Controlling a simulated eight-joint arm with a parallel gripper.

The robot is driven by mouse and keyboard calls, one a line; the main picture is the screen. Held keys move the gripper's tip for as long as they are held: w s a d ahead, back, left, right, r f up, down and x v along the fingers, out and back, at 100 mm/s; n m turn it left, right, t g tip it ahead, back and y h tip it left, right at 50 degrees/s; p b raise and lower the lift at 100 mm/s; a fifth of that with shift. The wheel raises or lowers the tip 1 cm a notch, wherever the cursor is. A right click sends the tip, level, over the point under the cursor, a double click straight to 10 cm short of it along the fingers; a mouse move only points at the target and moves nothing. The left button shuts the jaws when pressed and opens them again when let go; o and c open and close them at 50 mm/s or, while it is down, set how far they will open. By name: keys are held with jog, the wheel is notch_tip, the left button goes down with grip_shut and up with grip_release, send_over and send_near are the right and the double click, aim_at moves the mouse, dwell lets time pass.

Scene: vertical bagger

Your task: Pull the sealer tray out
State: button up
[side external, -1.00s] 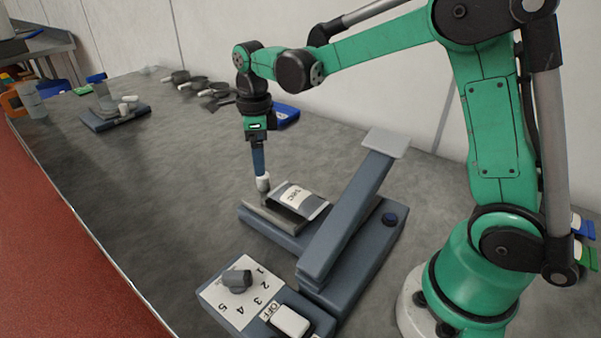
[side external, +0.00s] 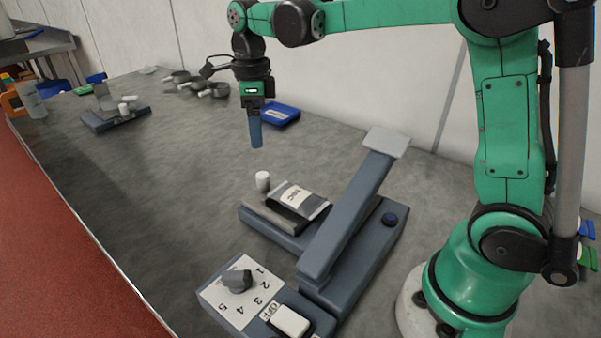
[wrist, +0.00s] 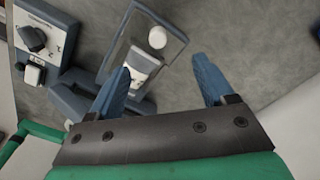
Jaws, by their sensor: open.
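The sealer stands on the bench, with a sloping blue-grey arm (side external: 345,220) over its base. Its tray (side external: 272,214) juts out at the left end of the base, with a white knob (side external: 263,181) upright at its outer end. A white labelled bag (side external: 301,200) lies on the tray. My gripper (side external: 256,146) hangs in the air above the knob, apart from it and empty. In the wrist view the two blue fingers of my gripper (wrist: 160,80) are spread wide. The white knob (wrist: 157,38) shows beyond them, not between the tips.
A control box with a dial (side external: 237,280) and a white switch (side external: 290,321) stands at the front of the sealer. A blue box (side external: 280,114) and several pans (side external: 205,86) lie toward the wall. A second device (side external: 115,118) stands far left. The bench left of the tray is clear.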

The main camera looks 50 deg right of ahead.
aim_at(263, 174)
dwell(0.3)
jog(key=shift+c, duration=1.3)
jog(key=f, duration=1)
jog(key=shift+s+f, duration=0.15)
jog(key=shift+s, duration=0.1)
jog(key=shift+c, duration=0.9)
grip_shut()
